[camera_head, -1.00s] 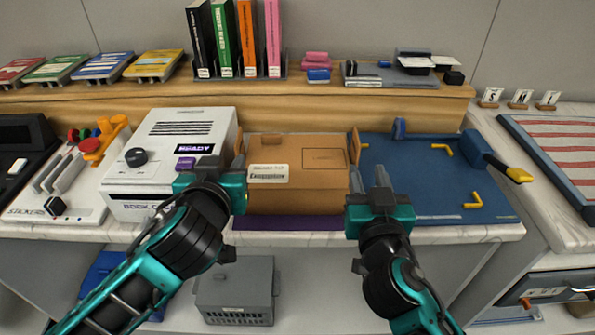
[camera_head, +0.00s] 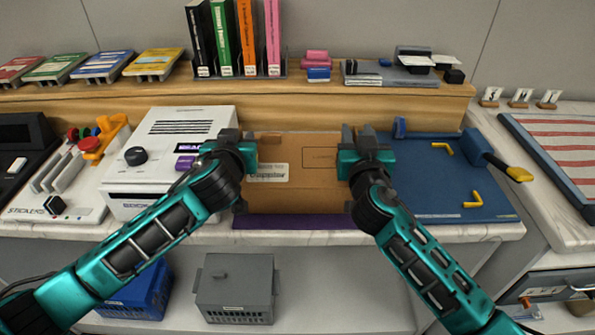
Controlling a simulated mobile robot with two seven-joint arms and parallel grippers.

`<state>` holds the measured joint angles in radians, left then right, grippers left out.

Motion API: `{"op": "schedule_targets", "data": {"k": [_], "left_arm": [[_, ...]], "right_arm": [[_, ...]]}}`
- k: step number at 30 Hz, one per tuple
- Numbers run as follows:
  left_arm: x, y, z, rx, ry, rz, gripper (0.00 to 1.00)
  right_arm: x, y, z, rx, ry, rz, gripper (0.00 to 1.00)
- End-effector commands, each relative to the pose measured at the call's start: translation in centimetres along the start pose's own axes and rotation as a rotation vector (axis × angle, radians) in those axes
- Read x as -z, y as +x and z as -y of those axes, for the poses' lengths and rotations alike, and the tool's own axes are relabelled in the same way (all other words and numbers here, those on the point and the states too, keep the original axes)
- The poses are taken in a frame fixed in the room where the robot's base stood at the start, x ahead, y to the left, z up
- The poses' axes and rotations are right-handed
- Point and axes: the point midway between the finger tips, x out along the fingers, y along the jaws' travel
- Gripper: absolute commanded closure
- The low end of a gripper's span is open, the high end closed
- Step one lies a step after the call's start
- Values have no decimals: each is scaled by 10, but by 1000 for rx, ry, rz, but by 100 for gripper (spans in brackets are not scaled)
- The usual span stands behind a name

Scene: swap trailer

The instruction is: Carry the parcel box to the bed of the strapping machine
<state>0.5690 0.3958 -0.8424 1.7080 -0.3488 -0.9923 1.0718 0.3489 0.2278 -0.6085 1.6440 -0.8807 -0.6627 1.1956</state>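The parcel box (camera_head: 310,188) is a brown cardboard box with a white label, in the middle of the counter. My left gripper (camera_head: 240,135) is at its left side and my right gripper (camera_head: 358,130) at its right side. The fingers of both look apart, with the box's side tabs hidden at or between them. A blue bed with yellow corner marks (camera_head: 430,185), likely the strapping machine's, lies right of the box. A blue lever with a yellow grip (camera_head: 495,165) stands at its right edge.
A white machine (camera_head: 185,125) with a knob and display stands close left of the box. A wooden shelf (camera_head: 325,97) with upright books runs behind. A grey crate (camera_head: 235,285) and a blue crate (camera_head: 140,295) sit below the counter. The blue bed's middle is clear.

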Motion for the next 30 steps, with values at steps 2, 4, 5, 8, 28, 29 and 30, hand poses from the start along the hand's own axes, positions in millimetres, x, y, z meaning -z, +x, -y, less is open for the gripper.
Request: {"op": "schedule_targets", "data": {"k": [2,4,5,8,28,29,30], "left_arm": [[0,0,0,-1,0,0,64],[0,0,0,-1,0,0,64],[0,0,0,-1,0,0,64],[0,0,0,0,0,0,72],[0,0,0,0,1,1,100],[0,0,0,0,1,1,100],[0,0,0,0,0,-1,100]], "right_arm": [[0,0,0,1,1,0,64],[0,0,0,1,0,0,64],[0,0,0,1,0,0,64],[0,0,0,1,0,0,72],[0,0,0,0,0,0,100],[0,0,0,0,0,0,100],[1,0,0,1,0,-1,100]]}}
